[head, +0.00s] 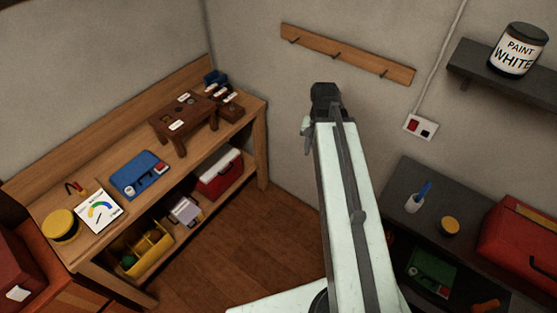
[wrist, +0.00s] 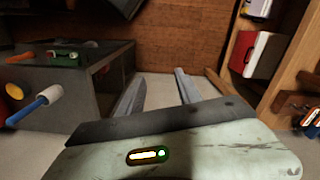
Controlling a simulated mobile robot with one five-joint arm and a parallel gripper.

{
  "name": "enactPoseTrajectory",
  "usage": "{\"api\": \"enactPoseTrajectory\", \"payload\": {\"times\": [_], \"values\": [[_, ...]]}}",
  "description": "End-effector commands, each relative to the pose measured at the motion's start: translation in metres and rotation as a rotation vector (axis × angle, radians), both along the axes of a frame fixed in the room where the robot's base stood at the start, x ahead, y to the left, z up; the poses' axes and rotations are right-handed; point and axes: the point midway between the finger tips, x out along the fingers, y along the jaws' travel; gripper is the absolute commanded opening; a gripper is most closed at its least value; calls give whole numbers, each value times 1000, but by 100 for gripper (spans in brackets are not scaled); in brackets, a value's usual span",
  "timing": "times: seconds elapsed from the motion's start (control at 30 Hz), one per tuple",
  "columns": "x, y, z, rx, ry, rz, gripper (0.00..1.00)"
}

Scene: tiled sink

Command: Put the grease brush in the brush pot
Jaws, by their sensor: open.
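A small white pot (head: 413,205) stands on the dark bench at the right of the head view. A blue-handled stick (head: 425,189) leans up out of it; I cannot tell whether it is the grease brush. The pot (wrist: 51,94) and blue handle (wrist: 24,113) also show at the left of the wrist view. No other clear brush shows. My gripper (head: 325,97) is raised in front of the back wall, left of the dark bench and away from the pot. In the wrist view its two fingers (wrist: 158,82) are apart with nothing between them.
A yellow-lidded tin (head: 450,226) and a red toolbox (head: 520,242) stand right of the pot. A dark wall shelf (head: 468,78) holds a paint tin (head: 518,50). A wooden workbench (head: 92,225) with several items stands at left. Wooden floor (head: 225,250) lies open between benches.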

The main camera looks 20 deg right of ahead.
Motion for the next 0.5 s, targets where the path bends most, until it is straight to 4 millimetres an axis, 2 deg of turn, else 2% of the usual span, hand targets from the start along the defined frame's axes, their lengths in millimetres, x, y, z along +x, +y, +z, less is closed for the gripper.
{"api": "enactPoseTrajectory", "payload": {"times": [0.03, 0.1, 0.2, 0.3, 0.5], "values": [[3, 44, 0, -1, 1, 164, 41], [6, 90, 0, -1, 0, 365, 41], [4, 133, 0, -1, 0, 557, 41], [3, 157, 0, -1, 0, 645, 41], [4, 159, 0, -1, 0, 658, 41]]}}
